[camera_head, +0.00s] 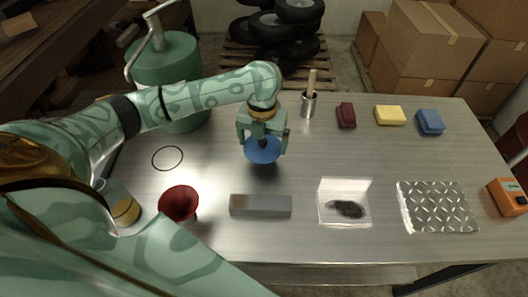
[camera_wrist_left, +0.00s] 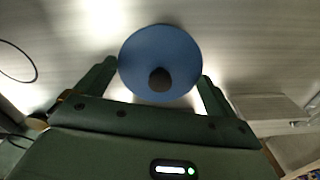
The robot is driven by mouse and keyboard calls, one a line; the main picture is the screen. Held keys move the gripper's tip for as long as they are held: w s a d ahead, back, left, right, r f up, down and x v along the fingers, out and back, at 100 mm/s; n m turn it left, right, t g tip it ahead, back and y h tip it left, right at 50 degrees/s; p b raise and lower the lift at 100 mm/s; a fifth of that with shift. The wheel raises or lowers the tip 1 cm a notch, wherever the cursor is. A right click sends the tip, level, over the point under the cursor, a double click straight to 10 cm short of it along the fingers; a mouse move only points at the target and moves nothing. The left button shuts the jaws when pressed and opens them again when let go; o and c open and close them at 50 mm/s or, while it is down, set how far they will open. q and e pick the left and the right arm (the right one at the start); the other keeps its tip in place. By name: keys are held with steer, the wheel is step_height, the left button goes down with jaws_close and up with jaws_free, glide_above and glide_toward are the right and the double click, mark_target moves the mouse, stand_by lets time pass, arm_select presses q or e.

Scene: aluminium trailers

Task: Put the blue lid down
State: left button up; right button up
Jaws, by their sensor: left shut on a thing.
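The blue lid (camera_head: 262,151) is a round disc with a dark knob, and it hangs below my left gripper (camera_head: 262,141) over the middle of the metal table. In the left wrist view the lid (camera_wrist_left: 160,62) lies between the two fingers of the gripper (camera_wrist_left: 160,82), with its dark knob facing the camera. My left gripper is shut on the lid. Whether the lid touches the table is hard to tell. My right gripper is not in view.
A black ring (camera_head: 168,158) lies to the left. A metal cup (camera_head: 308,105) with a wooden-handled tool stands behind. Bare table surrounds the lid.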

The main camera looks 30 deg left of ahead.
mark_target(263, 148)
arm_select(q)
steer(key=shift+w+a+f, duration=0.25)
steer(key=shift+w+f, duration=0.2)
steer(key=shift+f, duration=0.2)
steer(key=f+b, duration=0.1)
steer(key=f, duration=0.1)
steer(key=f+b, duration=0.1)
steer(key=f, duration=0.1)
steer(key=shift+w+a+b, duration=0.25)
steer(key=shift+w+b, duration=0.05)
steer(key=shift+b, duration=0.05)
steer(key=shift+r, duration=0.15)
steer(key=o, duration=0.6)
step_height(263, 148, up, 12)
steer(key=p, duration=0.5)
steer(key=shift+p, duration=0.3)
